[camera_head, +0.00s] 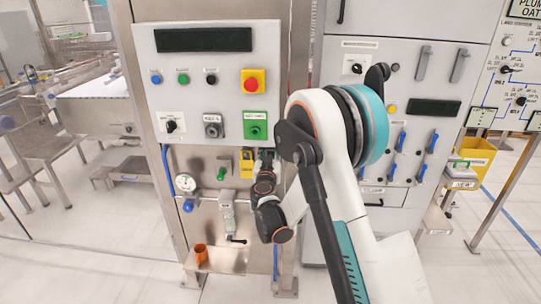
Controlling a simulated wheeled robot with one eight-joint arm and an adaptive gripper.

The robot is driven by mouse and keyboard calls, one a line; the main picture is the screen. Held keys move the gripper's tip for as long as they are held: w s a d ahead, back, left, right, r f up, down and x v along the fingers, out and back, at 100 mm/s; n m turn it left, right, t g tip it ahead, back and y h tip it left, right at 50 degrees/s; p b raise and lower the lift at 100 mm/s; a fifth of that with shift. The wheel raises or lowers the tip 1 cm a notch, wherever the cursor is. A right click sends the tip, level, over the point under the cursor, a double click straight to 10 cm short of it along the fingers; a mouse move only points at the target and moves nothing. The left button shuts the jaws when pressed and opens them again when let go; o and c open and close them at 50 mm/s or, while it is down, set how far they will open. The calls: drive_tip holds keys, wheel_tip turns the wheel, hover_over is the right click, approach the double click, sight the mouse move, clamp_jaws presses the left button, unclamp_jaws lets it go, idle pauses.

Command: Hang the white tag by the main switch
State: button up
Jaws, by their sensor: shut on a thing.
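My gripper (266,158) is at the lower right of the grey control panel (185,104), just below the green switch box (256,127). It is seen from behind and is small. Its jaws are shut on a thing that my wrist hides. I cannot make out the white tag. A yellow piece (247,167) shows just left of my gripper; I cannot tell if they touch. A grey rotary switch (213,126) and a black knob (171,126) sit left of the green box. Their labels are too small to read, so I cannot tell which is the main switch.
A red button on a yellow plate (253,82) is above the green box. Below the panel are a green handle (221,174), a round gauge (186,183) and an orange cup (201,252). A grey cabinet (403,60) stands at the right, partly behind my arm.

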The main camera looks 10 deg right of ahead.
drive_tip(key=shift+s+a, duration=0.1)
drive_tip(key=shift+s, duration=0.1)
drive_tip(key=shift+v, duration=2.3)
drive_tip(key=shift+s, duration=0.1)
drive_tip(key=shift+r+v, duration=0.15)
drive_tip(key=shift+v, duration=1.05)
drive_tip(key=shift+r+v, duration=0.2)
drive_tip(key=shift+v, duration=1.05)
